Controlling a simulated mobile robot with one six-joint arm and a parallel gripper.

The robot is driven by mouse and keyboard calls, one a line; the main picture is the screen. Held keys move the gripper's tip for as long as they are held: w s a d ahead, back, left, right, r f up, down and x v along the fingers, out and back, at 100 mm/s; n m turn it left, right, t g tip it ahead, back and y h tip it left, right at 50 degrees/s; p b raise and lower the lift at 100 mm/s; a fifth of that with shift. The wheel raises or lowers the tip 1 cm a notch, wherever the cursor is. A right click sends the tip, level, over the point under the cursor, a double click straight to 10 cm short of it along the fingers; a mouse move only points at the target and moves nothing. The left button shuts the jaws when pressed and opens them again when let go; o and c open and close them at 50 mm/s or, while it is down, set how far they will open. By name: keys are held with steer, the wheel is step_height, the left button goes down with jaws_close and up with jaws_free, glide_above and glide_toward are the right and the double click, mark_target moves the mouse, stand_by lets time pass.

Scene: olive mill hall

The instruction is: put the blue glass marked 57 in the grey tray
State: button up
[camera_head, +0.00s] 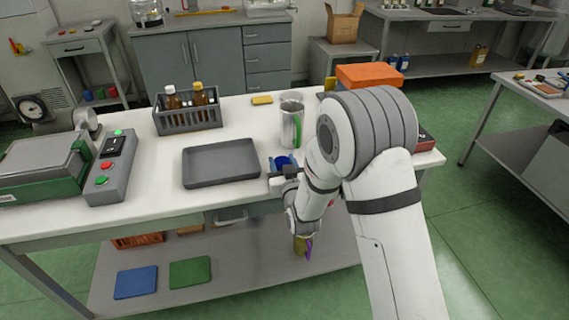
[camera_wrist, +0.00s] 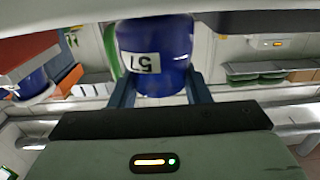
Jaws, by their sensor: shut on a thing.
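The blue glass marked 57 (camera_wrist: 155,50) sits between my gripper's fingers (camera_wrist: 158,92) in the wrist view. Its label appears upside down there. In the head view the blue glass (camera_head: 284,163) shows partly behind my gripper (camera_head: 282,172), near the table's front edge. My gripper is shut on it. Whether the glass touches the table I cannot tell. The grey tray (camera_head: 221,164) lies empty on the white table, just left of my gripper.
A metal jug with a green handle (camera_head: 291,122) stands just behind the glass. A grey rack with brown bottles (camera_head: 188,118) is behind the tray. A control box (camera_head: 112,168) stands left of it. An orange box (camera_head: 368,76) is at the back right.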

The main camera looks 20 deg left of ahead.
steer(key=shift+f, duration=0.35)
steer(key=o, duration=1)
steer(key=shift+r, duration=0.15)
steer(key=shift+r, duration=0.15)
steer(key=b+v, duration=0.2)
steer(key=v, duration=1)
steer(key=shift+f, duration=0.2)
